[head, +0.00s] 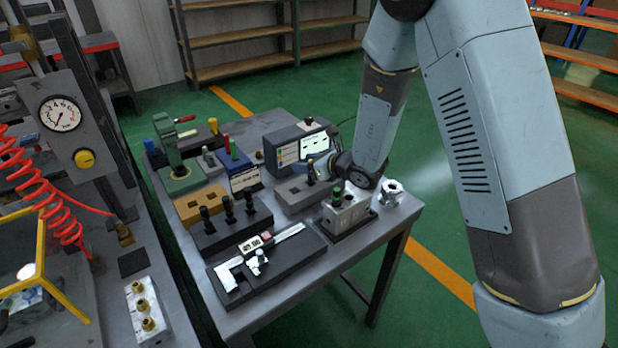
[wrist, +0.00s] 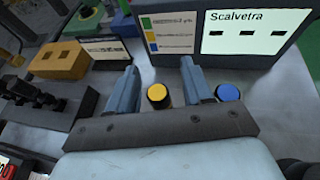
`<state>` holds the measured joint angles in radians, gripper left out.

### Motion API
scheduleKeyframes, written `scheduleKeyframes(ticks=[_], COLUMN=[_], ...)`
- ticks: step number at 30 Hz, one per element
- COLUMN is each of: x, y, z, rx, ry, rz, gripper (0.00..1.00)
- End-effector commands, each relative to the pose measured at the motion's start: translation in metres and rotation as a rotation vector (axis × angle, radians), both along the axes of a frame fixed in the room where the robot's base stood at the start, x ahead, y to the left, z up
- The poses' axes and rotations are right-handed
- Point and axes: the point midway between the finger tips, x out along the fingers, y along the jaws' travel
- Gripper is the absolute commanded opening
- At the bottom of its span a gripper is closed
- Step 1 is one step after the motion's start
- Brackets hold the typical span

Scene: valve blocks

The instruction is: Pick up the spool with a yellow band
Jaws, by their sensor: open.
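A similar dark spool with a blue end (wrist: 228,93) is just outside the right finger. My wrist partly hides this area, and I cannot tell the colour of that spool's band.
A screen unit (head: 300,146) stands close behind my gripper. A valve block (head: 346,215) with a green-topped spool is in front. A dark block (head: 232,230) with black spools, a tan block (head: 200,203) and a caliper tray (head: 265,265) lie to the left.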

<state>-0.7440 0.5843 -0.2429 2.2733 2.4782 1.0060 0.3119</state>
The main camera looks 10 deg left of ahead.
Motion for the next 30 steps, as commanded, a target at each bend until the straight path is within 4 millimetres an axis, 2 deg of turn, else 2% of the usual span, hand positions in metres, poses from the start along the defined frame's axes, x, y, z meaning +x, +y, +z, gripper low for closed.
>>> scheduleKeyframes(ticks=[2,16,30], x=[-0.0001,-0.0005,-0.0004], y=[0.0,0.0003,0.0007], z=[0.0,0.0001,0.0042], rx=[0.0,0.0,0.002], ry=[0.0,0.0,-0.001], rz=[0.0,0.001,0.001], gripper=[0.46,0.01,0.0])
